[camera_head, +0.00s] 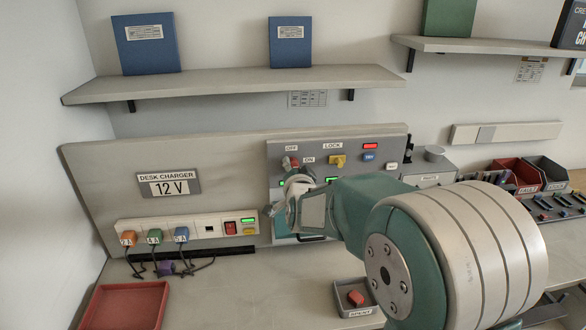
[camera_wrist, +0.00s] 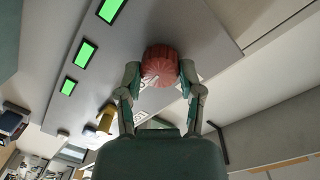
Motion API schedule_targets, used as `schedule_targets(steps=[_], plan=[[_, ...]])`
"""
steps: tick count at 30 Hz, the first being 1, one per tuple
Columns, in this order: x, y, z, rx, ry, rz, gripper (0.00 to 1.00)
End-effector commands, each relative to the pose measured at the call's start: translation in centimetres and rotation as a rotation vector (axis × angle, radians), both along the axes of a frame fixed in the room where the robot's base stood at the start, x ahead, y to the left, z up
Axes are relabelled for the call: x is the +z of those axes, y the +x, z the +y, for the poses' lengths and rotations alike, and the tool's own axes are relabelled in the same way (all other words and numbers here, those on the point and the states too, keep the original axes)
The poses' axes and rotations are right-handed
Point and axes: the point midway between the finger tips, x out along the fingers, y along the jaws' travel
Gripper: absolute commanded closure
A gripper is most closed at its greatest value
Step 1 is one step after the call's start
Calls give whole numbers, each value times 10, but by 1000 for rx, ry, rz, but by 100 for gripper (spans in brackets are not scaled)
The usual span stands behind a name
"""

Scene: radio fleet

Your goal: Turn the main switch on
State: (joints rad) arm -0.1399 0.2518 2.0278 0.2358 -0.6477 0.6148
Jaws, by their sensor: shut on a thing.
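The main switch is a round, ribbed red knob (camera_wrist: 160,66) on the grey control panel (camera_head: 275,150). In the wrist view it sits between the two fingers of my gripper (camera_wrist: 160,75), which is shut on it. My wrist and arm hide the lower part of the panel. Green lights (camera_wrist: 85,53) are lit in a row beside the knob in the wrist view. The knob's exact pointing direction is hard to tell.
The panel also has a yellow LOCK knob (camera_head: 337,160), a blue knob (camera_head: 369,157) and a lit red lamp (camera_head: 371,146). A charger strip (camera_head: 205,243) with cables is at left. A red tray (camera_head: 150,289) and a small box (camera_head: 340,299) are on the bench.

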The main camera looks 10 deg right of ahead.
Motion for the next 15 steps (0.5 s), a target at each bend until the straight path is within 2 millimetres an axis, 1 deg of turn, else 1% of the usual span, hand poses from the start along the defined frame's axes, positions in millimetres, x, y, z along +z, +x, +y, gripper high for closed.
schedule_targets(steps=[1,13,14,15], plan=[[-7,-1,1,2,3,18,100],[-7,-1,1,2,8,18,99],[-7,-1,1,2,8,18,43],[-7,-1,0,2,8,18,25]])
